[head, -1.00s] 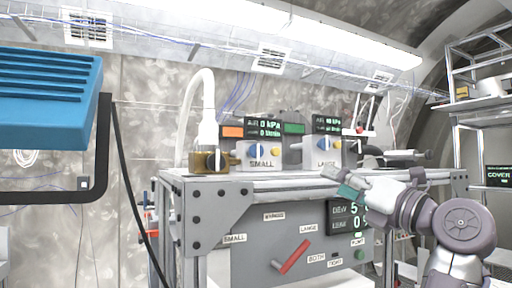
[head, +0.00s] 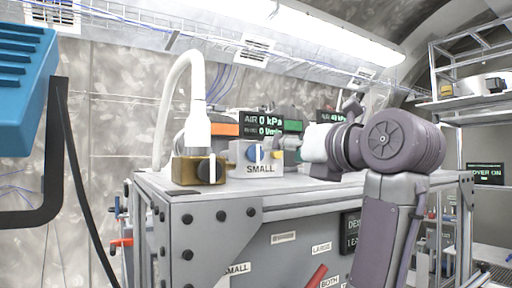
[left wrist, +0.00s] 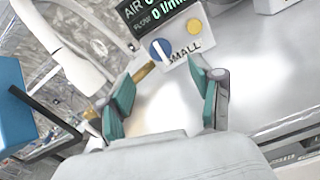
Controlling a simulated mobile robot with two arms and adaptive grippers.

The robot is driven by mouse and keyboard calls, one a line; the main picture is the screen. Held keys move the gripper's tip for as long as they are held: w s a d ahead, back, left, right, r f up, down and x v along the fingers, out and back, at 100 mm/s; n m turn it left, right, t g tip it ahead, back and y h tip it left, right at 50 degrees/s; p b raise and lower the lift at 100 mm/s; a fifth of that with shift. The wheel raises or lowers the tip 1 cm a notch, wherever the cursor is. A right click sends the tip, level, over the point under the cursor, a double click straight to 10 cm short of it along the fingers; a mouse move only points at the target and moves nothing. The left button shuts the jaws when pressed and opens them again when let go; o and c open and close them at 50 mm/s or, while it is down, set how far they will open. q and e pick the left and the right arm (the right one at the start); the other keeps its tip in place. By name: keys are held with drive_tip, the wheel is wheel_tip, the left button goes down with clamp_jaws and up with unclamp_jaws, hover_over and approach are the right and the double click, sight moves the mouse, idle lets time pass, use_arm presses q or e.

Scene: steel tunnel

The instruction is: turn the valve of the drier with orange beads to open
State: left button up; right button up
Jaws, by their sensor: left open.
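The SMALL box (head: 260,170) carries a blue knob with a white bar (head: 256,153) and a yellow button. That knob also shows in the left wrist view (left wrist: 160,50). A brass block (head: 200,170) with a white bar stands left of the box, under a white hose fitting. My left gripper (left wrist: 160,72) is open and empty over the bench, its teal fingers pointing toward the SMALL box. My forearm hides the LARGE box.
The metal bench top (head: 300,186) is clear in front of the SMALL box. A white hose (head: 165,110) arches at the left. A blue ribbed object on a black bracket (head: 60,130) hangs at the far left. A red lever (head: 317,276) is on the bench front.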

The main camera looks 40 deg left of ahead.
sight(257, 152)
use_arm(q)
drive_tip(key=p+x, duration=0.2)
drive_tip(key=x, duration=0.4)
drive_tip(key=shift+a+r, duration=0.2)
drive_tip(key=shift+a, duration=0.05)
drive_tip(key=p+x, duration=0.1)
drive_tip(key=x, duration=0.1)
drive_tip(key=p+x, duration=0.1)
drive_tip(key=x, duration=0.1)
drive_tip(key=shift+w+a+f, duration=0.1)
drive_tip(key=shift+a+f, duration=0.1)
drive_tip(key=shift+a, duration=0.05)
drive_tip(key=shift+f, duration=0.1)
drive_tip(key=shift+a, duration=0.1)
drive_tip(key=c, duration=1.1)
drive_tip(key=shift+c, duration=0.3)
use_arm(e)
wheel_tip(257, 152, up, 5)
drive_tip(key=shift+s+a+f, duration=0.1)
drive_tip(key=shift+a, duration=0.05)
use_arm(q)
drive_tip(key=shift+n, duration=0.3)
drive_tip(key=shift+f+n+b, duration=0.1)
drive_tip(key=shift+n+b, duration=0.65)
drive_tip(key=shift+n, duration=0.35)
drive_tip(key=shift+n+b, duration=0.7)
drive_tip(key=shift+n, duration=1.3)
use_arm(e)
drive_tip(key=shift+f, duration=1.45)
drive_tip(key=shift+a, duration=0.15)
